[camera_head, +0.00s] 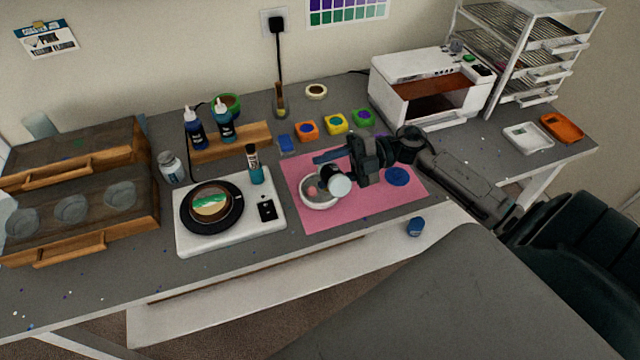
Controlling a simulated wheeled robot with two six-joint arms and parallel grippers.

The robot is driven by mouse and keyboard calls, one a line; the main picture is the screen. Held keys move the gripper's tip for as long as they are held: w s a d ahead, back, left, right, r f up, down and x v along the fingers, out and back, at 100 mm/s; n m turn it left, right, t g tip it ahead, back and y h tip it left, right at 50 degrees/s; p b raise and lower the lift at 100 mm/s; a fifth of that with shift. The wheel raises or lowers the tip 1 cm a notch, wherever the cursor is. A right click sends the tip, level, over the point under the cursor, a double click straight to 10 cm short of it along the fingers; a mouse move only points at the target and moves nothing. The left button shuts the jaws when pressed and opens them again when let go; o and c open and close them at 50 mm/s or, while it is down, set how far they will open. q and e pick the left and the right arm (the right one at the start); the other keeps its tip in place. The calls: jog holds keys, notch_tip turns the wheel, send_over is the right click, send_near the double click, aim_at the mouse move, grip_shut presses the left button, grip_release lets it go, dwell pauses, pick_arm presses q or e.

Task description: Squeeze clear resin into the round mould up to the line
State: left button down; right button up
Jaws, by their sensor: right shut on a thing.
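The round mould (319,203) is a pale, shallow ring on the pink mat (300,218), with a small pinkish spot visible inside. My right gripper (337,166) reaches in from the right and is shut on a bottle (340,186). The bottle's pale round end faces me and it looks tilted. It is over the right side of the mould and covers part of it. The bottle's tip, the fill line and the resin level cannot be made out. My left gripper is not in view.
A blue disc (397,176) lies on the mat's right side. A white scale with a black round plate (183,220) stands left of the mat. Several small coloured pots, including a yellow one (335,123), stand behind it. A small blue item (415,227) is near the front edge.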

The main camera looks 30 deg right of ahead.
jog(key=shift+f+n+b, duration=0.2)
jog(key=shift+n+b, duration=0.2)
jog(key=shift+b, duration=0.2)
jog(key=n+b, duration=0.2)
jog(key=shift+n, duration=0.3)
jog(key=shift+n+b, duration=0.45)
jog(key=shift+n, duration=0.15)
jog(key=shift+r, duration=0.15)
jog(key=shift+o, duration=0.2)
